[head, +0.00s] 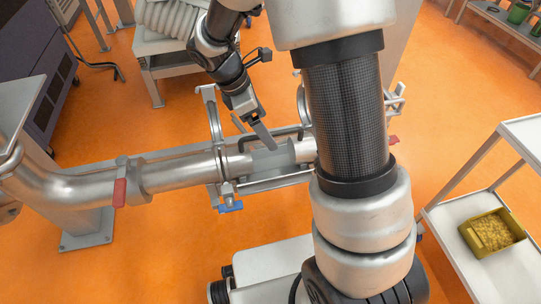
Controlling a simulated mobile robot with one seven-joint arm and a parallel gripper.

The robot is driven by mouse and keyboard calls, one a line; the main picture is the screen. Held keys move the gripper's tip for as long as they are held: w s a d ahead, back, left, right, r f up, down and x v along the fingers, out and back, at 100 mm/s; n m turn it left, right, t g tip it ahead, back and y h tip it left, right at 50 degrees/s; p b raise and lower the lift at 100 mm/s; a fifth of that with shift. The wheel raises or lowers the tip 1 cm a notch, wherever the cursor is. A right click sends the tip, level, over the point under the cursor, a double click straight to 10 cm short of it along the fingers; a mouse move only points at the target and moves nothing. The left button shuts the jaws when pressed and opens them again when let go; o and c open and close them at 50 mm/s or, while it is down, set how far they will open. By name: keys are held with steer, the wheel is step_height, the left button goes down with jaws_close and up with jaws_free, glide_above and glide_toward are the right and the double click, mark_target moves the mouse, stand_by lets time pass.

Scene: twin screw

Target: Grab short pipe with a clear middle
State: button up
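The short pipe has metal ends and a pale, see-through middle (272,161). It lies level in the line at the centre of the head view, between the long steel pipe on the left and the part hidden behind my arm. My gripper (252,130) is above the pipe, pointing down at it from the back. Its two fingers look spread apart with nothing between them. One finger reaches down close to the pipe's clear middle; whether it touches cannot be told.
A long steel pipe (185,172) with a red handle (120,190) runs in from the left. A ring clamp (213,130) with a blue handle (230,207) stands at the pipe's left end. A white shelf (490,272) at right holds a yellow bin (491,236). A white table (170,62) stands behind.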

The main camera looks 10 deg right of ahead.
steer(key=b+x, duration=0.3)
steer(key=x, duration=0.6)
steer(key=shift+r, duration=0.1)
steer(key=shift+f, duration=0.25)
stand_by(0.3)
steer(key=c, duration=2.1)
steer(key=shift+r, duration=0.15)
